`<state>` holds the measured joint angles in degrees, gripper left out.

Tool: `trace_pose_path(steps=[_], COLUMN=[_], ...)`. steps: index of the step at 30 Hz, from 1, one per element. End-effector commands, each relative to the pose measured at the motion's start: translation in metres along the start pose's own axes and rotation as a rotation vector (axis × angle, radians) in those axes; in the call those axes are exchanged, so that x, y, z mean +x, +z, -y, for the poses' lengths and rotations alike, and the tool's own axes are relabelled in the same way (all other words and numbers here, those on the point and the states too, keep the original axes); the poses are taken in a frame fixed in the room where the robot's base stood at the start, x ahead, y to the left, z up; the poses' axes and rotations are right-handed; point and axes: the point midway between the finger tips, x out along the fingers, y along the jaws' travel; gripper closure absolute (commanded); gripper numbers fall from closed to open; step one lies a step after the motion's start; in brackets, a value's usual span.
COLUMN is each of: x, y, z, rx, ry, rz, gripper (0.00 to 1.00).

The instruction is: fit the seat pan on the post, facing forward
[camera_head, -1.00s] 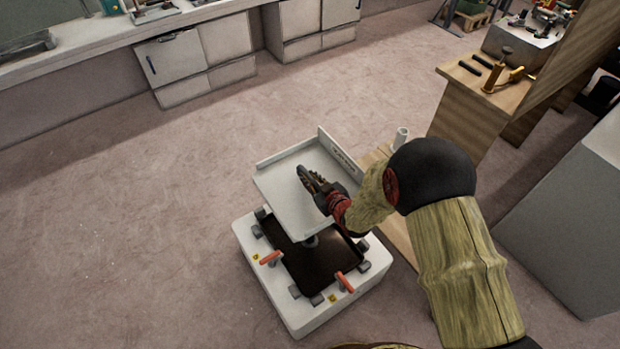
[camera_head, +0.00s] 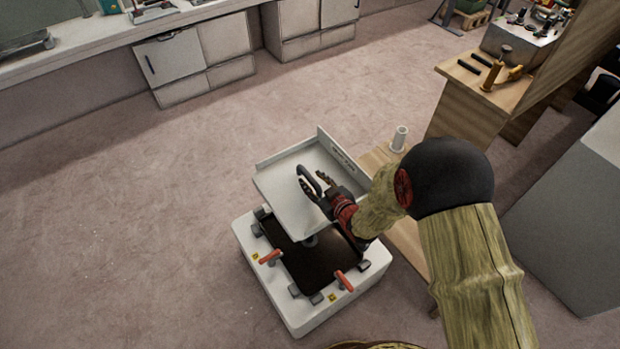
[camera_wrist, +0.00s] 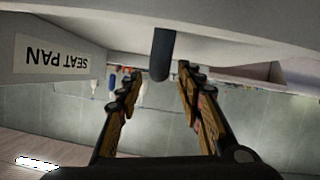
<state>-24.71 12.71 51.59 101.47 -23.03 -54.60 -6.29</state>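The white seat pan (camera_head: 280,188) sits level over a short dark post (camera_head: 309,241) on a white base (camera_head: 250,236). The pan has raised walls along its back and right edges, and a "SEAT PAN" label (camera_wrist: 55,57) on one wall. A dark curved handle (camera_head: 305,174) stands on the pan; its dark end (camera_wrist: 162,52) shows in the wrist view. My gripper (camera_head: 315,184) is open at the handle, its fingers spread on either side with gaps in the wrist view (camera_wrist: 159,78). The joint between pan and post is mostly hidden under the pan.
Orange-handled clamps (camera_head: 270,257) and several grey blocks surround the base's dark recess (camera_head: 310,268). A small wooden table (camera_head: 408,240) with a white cylinder (camera_head: 400,138) stands at the right, partly behind my arm. Open floor (camera_head: 130,230) lies to the left.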

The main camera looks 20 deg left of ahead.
Motion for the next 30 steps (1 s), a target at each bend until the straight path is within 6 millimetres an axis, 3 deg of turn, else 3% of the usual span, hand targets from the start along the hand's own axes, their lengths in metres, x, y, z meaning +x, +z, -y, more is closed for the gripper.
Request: trace_pose_path(steps=[6, 12, 18, 30], x=[-0.044, -0.073, -0.086, -0.087], y=[-0.002, -0.001, -0.001, -0.001], z=[-0.001, -0.001, 0.0, 0.0], rx=[0.0, 0.0, 0.0, -0.001], ry=[0.002, 0.002, 0.0, 0.0], rz=[-0.002, -0.001, -0.001, -0.002], gripper=[0.63, 0.63, 0.63, 0.63])
